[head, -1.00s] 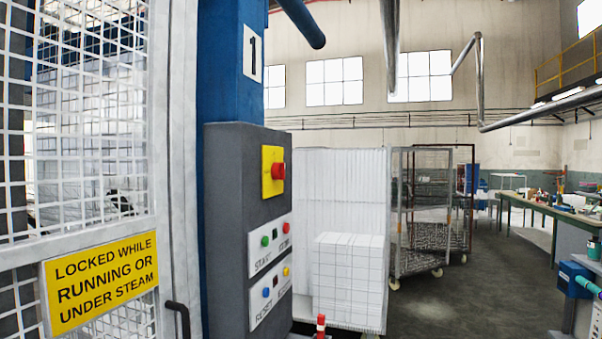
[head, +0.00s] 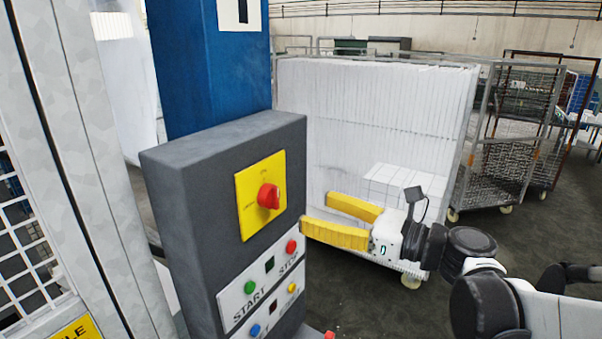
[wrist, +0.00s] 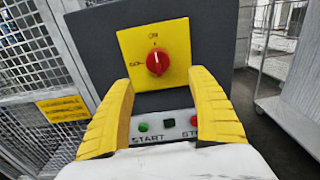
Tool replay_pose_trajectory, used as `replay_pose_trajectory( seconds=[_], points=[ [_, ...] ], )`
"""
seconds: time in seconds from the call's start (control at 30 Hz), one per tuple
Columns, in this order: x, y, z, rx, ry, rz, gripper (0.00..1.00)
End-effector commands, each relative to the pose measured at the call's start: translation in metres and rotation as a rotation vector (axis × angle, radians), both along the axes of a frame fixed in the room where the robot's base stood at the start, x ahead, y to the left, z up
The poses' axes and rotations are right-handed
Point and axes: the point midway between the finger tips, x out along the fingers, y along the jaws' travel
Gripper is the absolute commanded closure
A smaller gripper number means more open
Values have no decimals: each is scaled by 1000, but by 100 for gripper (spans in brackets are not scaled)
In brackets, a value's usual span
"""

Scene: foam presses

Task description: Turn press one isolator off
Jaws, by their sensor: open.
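The isolator is a red rotary knob (head: 269,196) on a yellow plate (head: 248,212), on the front of a grey control box (head: 190,170). In the wrist view the red knob (wrist: 158,61) shows a pale mark pointing up towards the "ON" label. My gripper (head: 316,216) has yellow fingers, open and empty, to the right of the box in the head view. In the wrist view its fingers (wrist: 163,85) stand apart, with the knob beyond and above the gap between them. I see no contact with the knob.
Below the isolator, a white panel (head: 262,285) carries START and STOP buttons and others. A mesh guard (head: 25,235) stands at the left. A wheeled cage of white foam (head: 375,115) stands behind my gripper. Dark floor is open at the right.

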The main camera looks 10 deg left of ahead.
Motion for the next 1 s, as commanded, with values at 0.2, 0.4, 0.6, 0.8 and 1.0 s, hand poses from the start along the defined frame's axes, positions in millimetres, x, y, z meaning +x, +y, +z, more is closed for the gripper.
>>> replay_pose_trajectory(
  seconds=[0.2, 0.4, 0.6, 0.8, 1.0],
  points=[
    [11, 25, 4, 25, 18, 5, 32],
    [26, 63, 5, 23, 17, 6, 32],
    [38, 90, 4, 22, 16, 4, 32],
    [42, 99, 4, 21, 15, 2, 32],
    [42, 99, 3, 21, 15, 1, 32]
  ],
)
